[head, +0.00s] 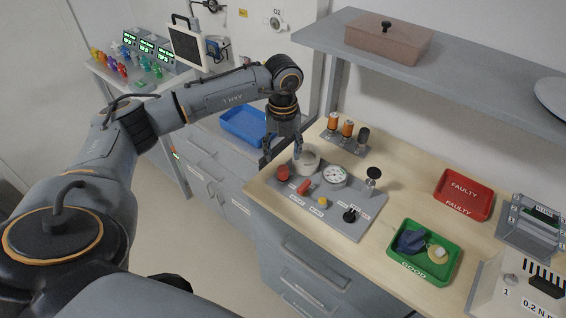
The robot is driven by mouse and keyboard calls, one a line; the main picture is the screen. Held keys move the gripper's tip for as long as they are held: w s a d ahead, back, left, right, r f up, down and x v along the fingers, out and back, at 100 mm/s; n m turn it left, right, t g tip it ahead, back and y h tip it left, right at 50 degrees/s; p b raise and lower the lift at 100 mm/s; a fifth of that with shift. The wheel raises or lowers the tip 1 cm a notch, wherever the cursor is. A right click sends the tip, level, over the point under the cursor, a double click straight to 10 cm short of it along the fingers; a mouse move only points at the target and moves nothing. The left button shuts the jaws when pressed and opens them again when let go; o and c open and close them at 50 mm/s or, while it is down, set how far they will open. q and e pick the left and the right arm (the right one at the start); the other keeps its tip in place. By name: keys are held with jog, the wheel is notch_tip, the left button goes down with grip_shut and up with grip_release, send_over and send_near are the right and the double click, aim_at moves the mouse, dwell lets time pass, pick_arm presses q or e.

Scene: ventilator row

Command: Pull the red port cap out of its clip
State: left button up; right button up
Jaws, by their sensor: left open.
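A grey test panel (338,222) lies on the wooden bench and carries two red parts near its left end. One is a short upright red cylinder (283,173); the other is a longer red piece (305,188) lying tilted beside it. I cannot tell for sure which is the port cap, and the clip is too small to make out. My left gripper (281,157) points down just above and behind the red cylinder, open, its fingers apart. No contact with either red part is clear. My right gripper is not in view.
The panel also has a white ring (307,158), a gauge (335,175), a yellow knob (322,202) and black knobs. A green GOOD tray (452,275) and a red FAULTY tray (464,212) stand to the right. A shelf (470,75) overhangs the bench's back.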

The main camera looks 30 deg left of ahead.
aim_at(283, 168)
pick_arm(q)
notch_tip(283, 168, down, 7)
jog(key=shift+r+p, duration=0.1)
jog(key=shift+p, duration=0.6)
grip_shut()
jog(key=c, duration=0.9)
grip_release()
grip_shut()
jog(key=shift+w+r, duration=0.1)
jog(key=shift+r+p, duration=1.05)
jog(key=shift+r, duration=0.45)
